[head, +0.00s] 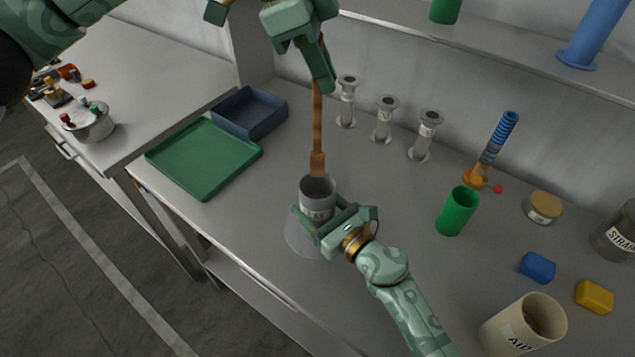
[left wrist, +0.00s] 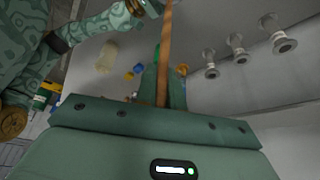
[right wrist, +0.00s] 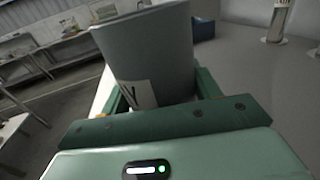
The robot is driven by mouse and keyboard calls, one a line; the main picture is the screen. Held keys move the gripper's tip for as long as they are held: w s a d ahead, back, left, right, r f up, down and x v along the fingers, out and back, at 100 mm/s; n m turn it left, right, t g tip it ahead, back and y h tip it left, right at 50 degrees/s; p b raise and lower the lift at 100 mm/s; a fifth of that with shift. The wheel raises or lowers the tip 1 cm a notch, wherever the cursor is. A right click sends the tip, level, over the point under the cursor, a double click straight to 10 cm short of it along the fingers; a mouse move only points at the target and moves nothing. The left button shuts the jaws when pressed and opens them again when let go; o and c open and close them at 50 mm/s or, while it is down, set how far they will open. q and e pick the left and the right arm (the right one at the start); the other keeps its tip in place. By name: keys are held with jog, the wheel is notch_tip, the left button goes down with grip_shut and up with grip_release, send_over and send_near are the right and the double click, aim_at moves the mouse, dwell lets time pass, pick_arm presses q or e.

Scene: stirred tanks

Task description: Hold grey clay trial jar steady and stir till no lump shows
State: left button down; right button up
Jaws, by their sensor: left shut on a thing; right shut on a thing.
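The grey clay trial jar (head: 317,206) stands upright on a pale round disc (head: 301,239) on the bench. It has a white label, only partly readable. My right gripper (head: 333,222) is shut around the jar's side; the jar also fills the right wrist view (right wrist: 150,60). My left gripper (head: 318,80) is above the jar, shut on a brown wooden stirrer (head: 317,125) that hangs nearly upright. The stirrer's wider lower end is at the jar's mouth. The stirrer also shows in the left wrist view (left wrist: 165,60). The jar's contents, and any lumps, cannot be seen.
A green tray (head: 203,158) and a blue-grey bin (head: 250,112) lie left of the jar. Several metal-capped stands line the back. A green cup (head: 458,211), a blue block (head: 538,267), a yellow block (head: 594,297) and a cream jar (head: 523,326) stand to the right.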

jog(key=o, duration=1.1)
jog(key=v, duration=1.2)
jog(key=shift+f, duration=0.1)
